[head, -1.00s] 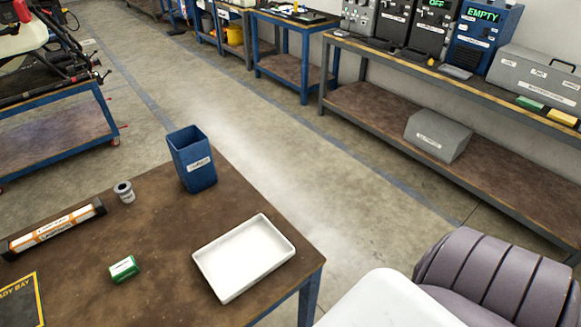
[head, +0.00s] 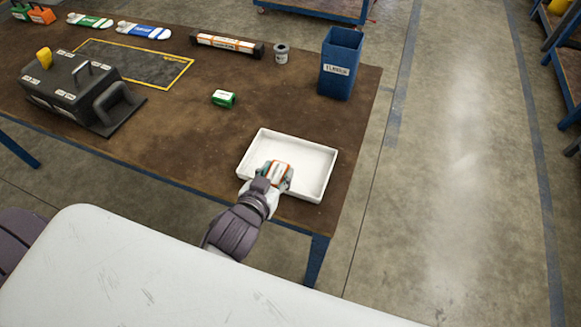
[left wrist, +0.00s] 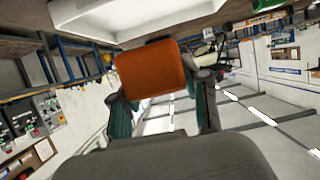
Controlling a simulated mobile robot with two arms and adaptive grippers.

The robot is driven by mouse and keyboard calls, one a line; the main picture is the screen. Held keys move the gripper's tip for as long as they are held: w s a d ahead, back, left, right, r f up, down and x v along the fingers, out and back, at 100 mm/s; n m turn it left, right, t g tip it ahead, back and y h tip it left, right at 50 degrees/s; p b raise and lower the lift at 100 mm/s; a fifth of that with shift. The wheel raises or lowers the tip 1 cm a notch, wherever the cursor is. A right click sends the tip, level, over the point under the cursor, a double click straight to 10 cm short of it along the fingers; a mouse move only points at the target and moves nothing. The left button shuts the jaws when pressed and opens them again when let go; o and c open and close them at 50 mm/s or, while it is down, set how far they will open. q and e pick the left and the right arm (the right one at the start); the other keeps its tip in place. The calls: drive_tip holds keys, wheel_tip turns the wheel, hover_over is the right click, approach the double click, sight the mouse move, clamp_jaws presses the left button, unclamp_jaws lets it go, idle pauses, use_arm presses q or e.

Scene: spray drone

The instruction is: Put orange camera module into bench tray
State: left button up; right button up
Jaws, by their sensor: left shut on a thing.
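The orange camera module (head: 281,173) is a small orange and white block. My left gripper (head: 272,180) is shut on it and holds it over the near left part of the white bench tray (head: 316,163). In the left wrist view the orange module (left wrist: 151,72) sits between the two fingers of the gripper (left wrist: 160,103), and the tray (left wrist: 75,18) shows at the top. The tray looks otherwise empty. I cannot tell whether the module touches the tray floor. My right gripper does not show.
A green module (head: 223,98) lies left of the tray on the brown bench (head: 180,130). A blue bin (head: 340,66), a grey cup (head: 281,54) and an orange-white tube (head: 227,43) stand or lie behind. A dark grey case (head: 75,85) is at left.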

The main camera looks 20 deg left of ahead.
use_arm(q)
drive_tip(key=x, duration=0.2)
drive_tip(key=a+x, duration=0.1)
drive_tip(key=x, duration=0.2)
drive_tip(key=f+x, duration=0.1)
drive_tip(key=x, duration=0.1)
drive_tip(key=shift+w+a+f, duration=0.15)
drive_tip(key=shift+a+f, duration=0.05)
drive_tip(key=shift+f, duration=0.05)
drive_tip(key=shift+w+f, duration=0.15)
drive_tip(key=shift+w, duration=0.1)
wheel_tip(320, 180, down, 4)
drive_tip(key=shift+d+f, duration=0.1)
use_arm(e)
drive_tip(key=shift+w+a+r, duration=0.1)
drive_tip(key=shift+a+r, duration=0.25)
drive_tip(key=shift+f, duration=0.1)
use_arm(q)
drive_tip(key=shift+f, duration=0.15)
drive_tip(key=o, duration=1.2)
